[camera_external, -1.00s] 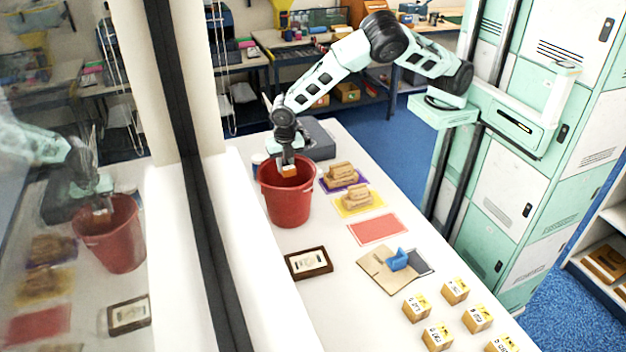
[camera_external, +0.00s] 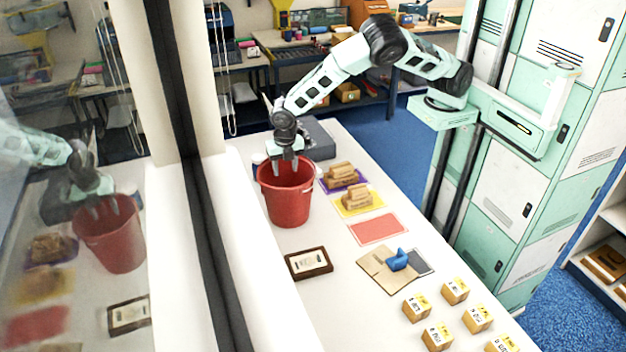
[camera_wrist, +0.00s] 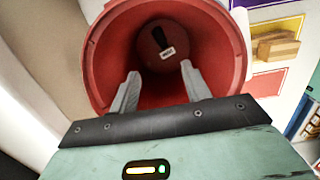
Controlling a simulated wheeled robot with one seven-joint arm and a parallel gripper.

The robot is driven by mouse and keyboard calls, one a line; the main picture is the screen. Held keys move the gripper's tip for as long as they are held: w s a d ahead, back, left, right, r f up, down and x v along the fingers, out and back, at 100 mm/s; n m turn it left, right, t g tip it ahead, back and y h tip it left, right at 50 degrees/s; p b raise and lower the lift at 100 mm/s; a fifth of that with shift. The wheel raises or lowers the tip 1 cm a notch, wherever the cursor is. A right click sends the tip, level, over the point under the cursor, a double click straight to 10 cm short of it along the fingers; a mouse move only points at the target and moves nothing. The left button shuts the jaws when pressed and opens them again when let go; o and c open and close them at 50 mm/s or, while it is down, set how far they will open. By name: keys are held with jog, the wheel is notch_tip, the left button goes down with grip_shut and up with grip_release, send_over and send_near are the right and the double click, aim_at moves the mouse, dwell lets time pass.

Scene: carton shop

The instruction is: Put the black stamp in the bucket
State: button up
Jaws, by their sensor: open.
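The red bucket (camera_external: 287,197) stands upright at the far left of the white table. In the wrist view, the bucket (camera_wrist: 101,60) opens beneath my gripper. A dark object with a black handle and a small white label, apparently the black stamp (camera_wrist: 159,36), lies at the bucket's bottom. The bucket wall hides it in the external view. My gripper (camera_external: 284,168) points down at the bucket's mouth. In the wrist view its two fingers (camera_wrist: 160,70) are spread apart, with nothing between them.
Wooden stamps (camera_external: 342,173) lie on purple and yellow mats right of the bucket. A bare red mat (camera_external: 377,228), a framed card (camera_external: 308,263), a blue item (camera_external: 398,260) on cardboard and several labelled boxes (camera_external: 454,291) are nearer. A window stands left.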

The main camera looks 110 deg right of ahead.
notch_tip(320, 180, up, 7)
jog(key=p, duration=0.3)
jog(key=shift+p, duration=0.35)
jog(key=s+a+r+m+y+b, duration=0.2)
jog(key=s+a+m+b, duration=0.15)
jog(key=s+a, duration=0.65)
jog(key=s+a+r+m+y+b, duration=0.1)
jog(key=s+a+r+m+b, duration=0.3)
jog(key=s+a, duration=0.6)
jog(key=s+a+f+m+b, duration=0.1)
jog(key=s+b, duration=0.2)
jog(key=s, duration=0.6)
jog(key=s+a+f+m+h+b, duration=0.1)
jog(key=s+a+f+b, duration=0.1)
jog(key=s, duration=0.8)
jog(key=shift+a+f+m+b, duration=0.25)
jog(key=shift+m+b, duration=0.1)
jog(key=shift+b, duration=0.2)
